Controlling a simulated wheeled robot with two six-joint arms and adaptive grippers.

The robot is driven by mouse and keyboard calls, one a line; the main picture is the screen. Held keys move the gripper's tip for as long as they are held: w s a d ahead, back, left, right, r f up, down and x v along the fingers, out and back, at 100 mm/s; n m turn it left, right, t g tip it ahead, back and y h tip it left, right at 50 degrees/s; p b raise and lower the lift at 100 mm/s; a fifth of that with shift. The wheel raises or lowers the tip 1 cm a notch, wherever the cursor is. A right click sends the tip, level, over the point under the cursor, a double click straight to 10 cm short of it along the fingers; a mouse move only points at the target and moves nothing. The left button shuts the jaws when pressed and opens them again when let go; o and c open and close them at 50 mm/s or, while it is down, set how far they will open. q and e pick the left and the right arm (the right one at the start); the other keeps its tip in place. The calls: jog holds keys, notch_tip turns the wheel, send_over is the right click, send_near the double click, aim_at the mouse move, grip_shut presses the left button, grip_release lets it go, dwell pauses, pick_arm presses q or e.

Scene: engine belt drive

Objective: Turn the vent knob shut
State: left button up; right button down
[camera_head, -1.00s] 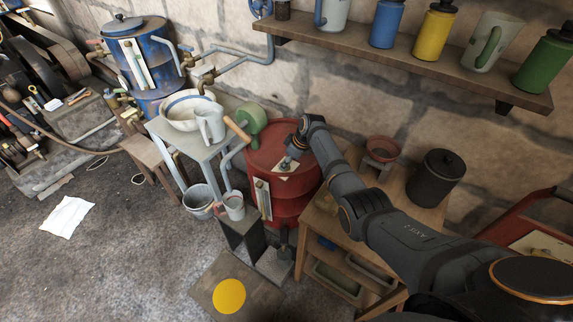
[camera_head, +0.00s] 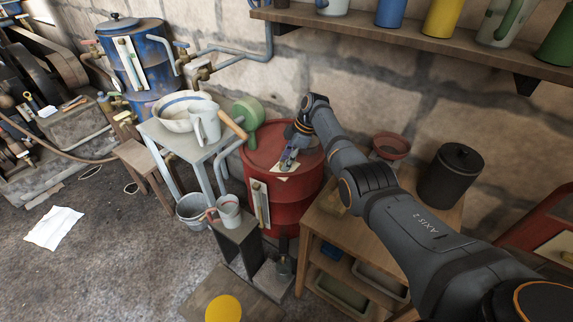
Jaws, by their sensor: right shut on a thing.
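My right gripper (camera_head: 289,160) points down at the top of the red drum (camera_head: 262,150), over a pale plate (camera_head: 283,172) on its lid. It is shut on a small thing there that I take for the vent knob. The fingers mostly hide the knob, so I cannot tell how far it is turned. My right arm reaches in from the lower right. My left gripper is not in view.
A green funnel (camera_head: 249,113) stands behind the drum's left edge. A wooden stand (camera_head: 330,225) with a black canister (camera_head: 450,176) is to the right. A shelf (camera_head: 400,40) runs above.

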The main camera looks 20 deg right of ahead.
dwell(0.4)
jog(key=c, duration=1)
grip_release()
jog(key=shift+c, duration=0.2)
jog(key=v, duration=1.2)
jog(key=shift+a+f, duration=0.1)
jog(key=shift+a, duration=0.05)
